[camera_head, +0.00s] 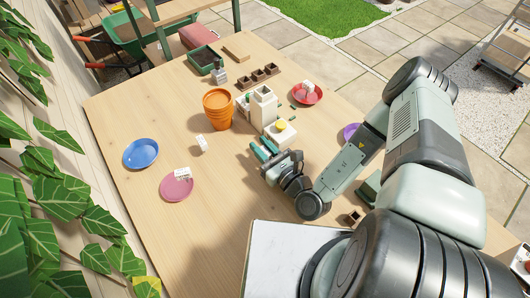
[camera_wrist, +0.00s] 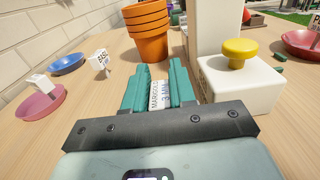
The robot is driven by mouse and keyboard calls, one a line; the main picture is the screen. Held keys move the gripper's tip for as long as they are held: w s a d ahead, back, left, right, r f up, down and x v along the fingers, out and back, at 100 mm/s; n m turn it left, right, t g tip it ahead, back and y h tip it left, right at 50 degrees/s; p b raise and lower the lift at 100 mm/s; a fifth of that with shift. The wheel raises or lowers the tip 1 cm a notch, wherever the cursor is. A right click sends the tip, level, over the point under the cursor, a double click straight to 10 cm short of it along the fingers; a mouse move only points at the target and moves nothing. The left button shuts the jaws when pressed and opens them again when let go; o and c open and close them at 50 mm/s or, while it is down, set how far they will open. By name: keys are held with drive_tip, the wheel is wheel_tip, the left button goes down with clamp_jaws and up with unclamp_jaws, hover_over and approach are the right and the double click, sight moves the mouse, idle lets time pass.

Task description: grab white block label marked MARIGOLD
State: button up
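My gripper (camera_head: 263,149) is low over the middle of the table, beside the white box with a yellow knob. In the wrist view its two teal fingers (camera_wrist: 160,88) stand on either side of a white block label (camera_wrist: 160,96). Its dark lettering reads MARIGOLD, with a second, partly hidden line. The block fills the gap and appears to touch both fingers. Its lower part is hidden by the gripper body. I cannot tell whether it is clear of the table.
The box with the yellow knob (camera_wrist: 240,80) is close on the right. Stacked orange pots (camera_head: 217,108) stand beyond. Another white block (camera_head: 201,143) is left of them. A blue plate (camera_head: 141,153) and pink plate (camera_head: 165,188) lie left; a red plate (camera_head: 305,94) lies right. The front-left table is clear.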

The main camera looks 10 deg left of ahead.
clamp_jaws()
